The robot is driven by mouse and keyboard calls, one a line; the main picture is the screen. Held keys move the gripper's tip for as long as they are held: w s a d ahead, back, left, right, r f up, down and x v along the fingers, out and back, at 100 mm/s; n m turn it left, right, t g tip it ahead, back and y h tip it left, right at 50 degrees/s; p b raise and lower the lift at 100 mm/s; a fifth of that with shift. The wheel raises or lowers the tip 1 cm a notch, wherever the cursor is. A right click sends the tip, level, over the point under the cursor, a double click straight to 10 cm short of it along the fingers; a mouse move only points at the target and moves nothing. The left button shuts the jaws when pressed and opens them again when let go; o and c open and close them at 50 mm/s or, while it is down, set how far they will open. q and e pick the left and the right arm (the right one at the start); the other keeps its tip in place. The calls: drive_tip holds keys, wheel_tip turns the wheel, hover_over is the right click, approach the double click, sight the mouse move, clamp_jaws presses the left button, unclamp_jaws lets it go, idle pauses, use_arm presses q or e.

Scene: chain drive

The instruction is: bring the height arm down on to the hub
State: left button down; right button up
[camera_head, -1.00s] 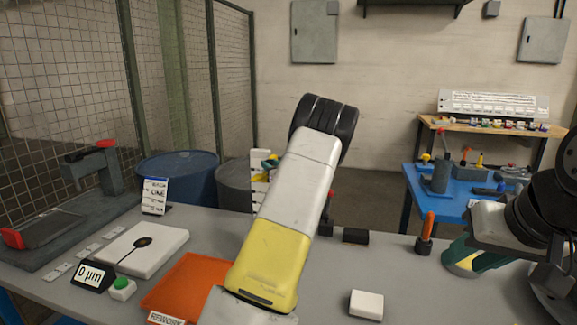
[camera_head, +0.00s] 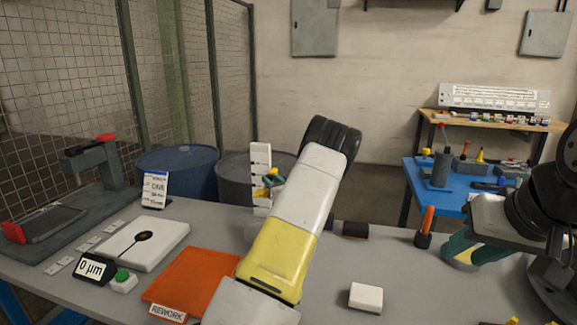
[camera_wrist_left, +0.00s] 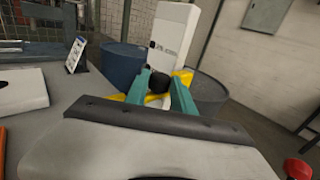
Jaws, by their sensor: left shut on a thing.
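A white upright column (camera_head: 261,158) with dark marks stands behind my left forearm. It also shows in the left wrist view (camera_wrist_left: 174,38). My left gripper (camera_wrist_left: 157,88) has its teal fingers closed around a small black knob (camera_wrist_left: 158,81) in front of the column. In the head view the left gripper (camera_head: 271,181) is small and partly hidden by my arm. I take the knob to be on the height arm, but its full shape is hidden. I cannot make out the hub. My right gripper (camera_head: 462,252), teal and yellow, is at the table's right side, apart from the column.
An orange REWORK mat (camera_head: 190,280), a white plate (camera_head: 160,245) and a 0 µm display (camera_head: 92,268) with a green button (camera_head: 123,279) lie at left. A white block (camera_head: 366,297) and an orange-handled tool (camera_head: 427,222) are at right.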

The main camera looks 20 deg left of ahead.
use_arm(q)
wheel_tip(320, 180, down, 12)
idle(0.5)
drive_tip(key=c, duration=1.1)
unclamp_jaws()
drive_tip(key=shift+o, duration=0.2)
drive_tip(key=v, duration=0.8)
